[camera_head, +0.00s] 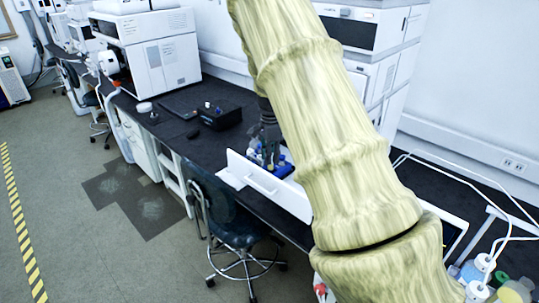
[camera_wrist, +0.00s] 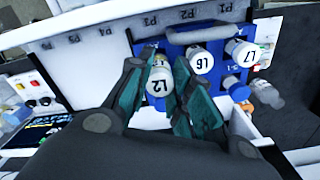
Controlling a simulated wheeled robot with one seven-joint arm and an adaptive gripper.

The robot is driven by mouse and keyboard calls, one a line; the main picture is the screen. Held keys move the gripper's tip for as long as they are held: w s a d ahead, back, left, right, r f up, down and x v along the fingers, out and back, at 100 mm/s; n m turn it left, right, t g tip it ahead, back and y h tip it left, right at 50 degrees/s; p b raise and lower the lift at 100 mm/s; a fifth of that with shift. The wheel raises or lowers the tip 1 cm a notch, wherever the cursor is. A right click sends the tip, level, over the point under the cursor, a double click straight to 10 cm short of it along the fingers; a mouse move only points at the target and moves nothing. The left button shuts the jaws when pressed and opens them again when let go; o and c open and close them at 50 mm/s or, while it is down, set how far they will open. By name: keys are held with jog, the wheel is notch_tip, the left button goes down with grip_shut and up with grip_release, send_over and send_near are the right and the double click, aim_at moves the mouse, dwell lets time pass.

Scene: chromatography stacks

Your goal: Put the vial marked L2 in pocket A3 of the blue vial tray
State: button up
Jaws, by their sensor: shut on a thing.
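Whether the L2 vial's lower end is in a pocket or above the tray is hidden. Vials marked L6 (camera_wrist: 201,61) and L7 (camera_wrist: 244,53) stand in the tray to the right. In the head view, my gripper (camera_head: 268,152) is over the blue tray (camera_head: 284,171). I cannot read the A3 label.
A white panel (camera_wrist: 90,40) with P-marked labels borders the tray. A clear vial (camera_wrist: 266,93) lies or leans at the tray's right. A dark box (camera_head: 220,115) stands on the black bench to the left. A chair (camera_head: 235,220) stands in front of the bench.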

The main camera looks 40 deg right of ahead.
aim_at(272, 169)
jog(key=shift+s+r, duration=0.25)
jog(key=shift+f, duration=0.45)
jog(key=shift+f, duration=0.3)
jog(key=shift+f, duration=0.75)
dwell(0.4)
jog(key=shift+f, duration=0.3)
jog(key=o, duration=1)
jog(key=shift+o, duration=0.2)
